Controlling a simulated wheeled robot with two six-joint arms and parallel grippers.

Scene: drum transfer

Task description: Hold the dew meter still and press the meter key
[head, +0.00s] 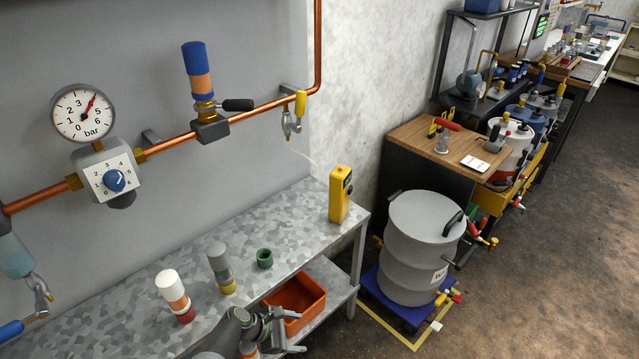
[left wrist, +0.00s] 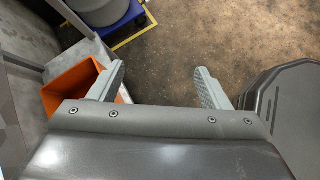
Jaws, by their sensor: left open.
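The dew meter is a yellow upright box (head: 340,196) standing on the far right end of the grey bench top. It has a small dark display near its top, and a thin pale hose runs from it up to a yellow-handled tap. I cannot make out its key at this size. My left gripper (head: 293,331) is low at the bottom of the head view, by the bench's front edge, well nearer than the meter and apart from it. In the left wrist view its jaws (left wrist: 158,80) are open and empty above the floor. My right gripper is not in view.
On the bench (head: 110,325) stand a white-orange-red cylinder (head: 174,294), a grey-yellow cylinder (head: 221,266) and a green ring (head: 264,258). An orange bin (head: 296,300) sits on the lower shelf. A grey drum (head: 420,250) stands right of the bench. Copper pipe runs along the wall.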

